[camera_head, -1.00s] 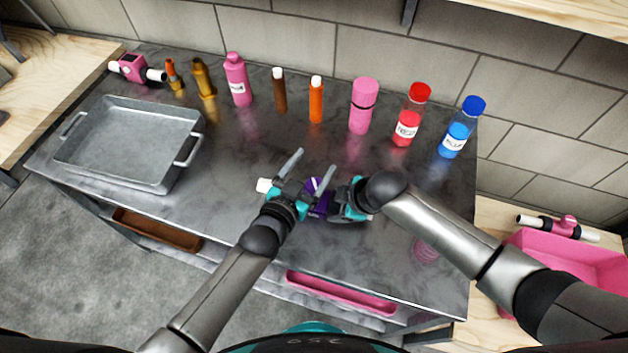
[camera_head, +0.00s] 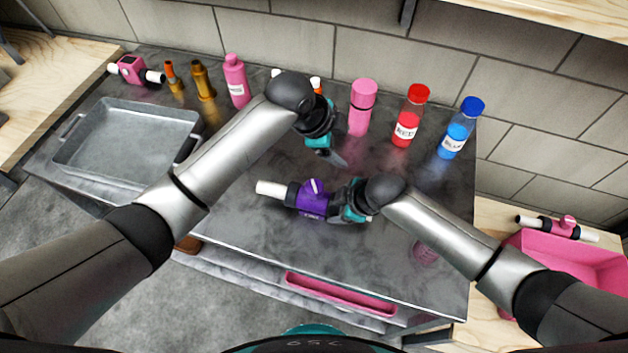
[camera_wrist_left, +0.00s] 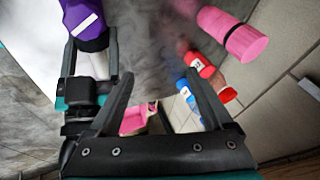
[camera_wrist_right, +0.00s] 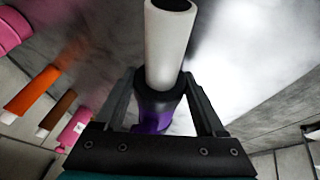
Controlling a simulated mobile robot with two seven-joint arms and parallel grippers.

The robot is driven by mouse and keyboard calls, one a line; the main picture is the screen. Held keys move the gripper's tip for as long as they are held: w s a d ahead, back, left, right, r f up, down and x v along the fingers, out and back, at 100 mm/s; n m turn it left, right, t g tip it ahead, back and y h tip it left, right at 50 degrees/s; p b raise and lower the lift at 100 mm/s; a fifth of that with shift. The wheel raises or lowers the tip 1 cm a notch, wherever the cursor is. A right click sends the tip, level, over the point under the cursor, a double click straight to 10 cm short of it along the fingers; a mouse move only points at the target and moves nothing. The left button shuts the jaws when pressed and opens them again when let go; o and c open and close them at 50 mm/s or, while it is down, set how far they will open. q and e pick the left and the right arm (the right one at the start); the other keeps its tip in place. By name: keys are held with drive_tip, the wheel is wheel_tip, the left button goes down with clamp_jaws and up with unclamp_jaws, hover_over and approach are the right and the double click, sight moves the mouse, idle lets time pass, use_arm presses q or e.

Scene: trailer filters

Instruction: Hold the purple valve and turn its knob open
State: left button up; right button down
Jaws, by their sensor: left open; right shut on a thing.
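The purple valve (camera_head: 312,200) lies on the dark metal table, with a white pipe end (camera_head: 271,188) pointing left and a purple knob (camera_head: 314,186) with a white stripe on top. My right gripper (camera_head: 346,206) is shut on the valve's right end. In the right wrist view the valve's white pipe (camera_wrist_right: 168,45) and purple body (camera_wrist_right: 152,118) show between the fingers. My left gripper (camera_head: 328,150) is open and empty, above and behind the valve, apart from it. The valve's purple part (camera_wrist_left: 84,22) shows at the upper left of the left wrist view.
Several bottles line the back, including a pink bottle (camera_head: 362,108), a red-capped bottle (camera_head: 410,116) and a blue-capped bottle (camera_head: 461,128). A grey metal tray (camera_head: 125,150) is at the left. A pink valve (camera_head: 136,70) stands at the far left corner. The table front is clear.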

sight(314, 186)
use_arm(q)
drive_tip(key=s+a+r+m+g+y, duration=0.3)
drive_tip(key=s+a+r+m+y, duration=0.2)
drive_tip(key=m, duration=0.1)
drive_tip(key=shift+g, duration=0.3)
drive_tip(key=f, duration=1.2)
drive_tip(key=shift+a+f, duration=0.2)
drive_tip(key=shift+c, duration=0.3)
clamp_jaws()
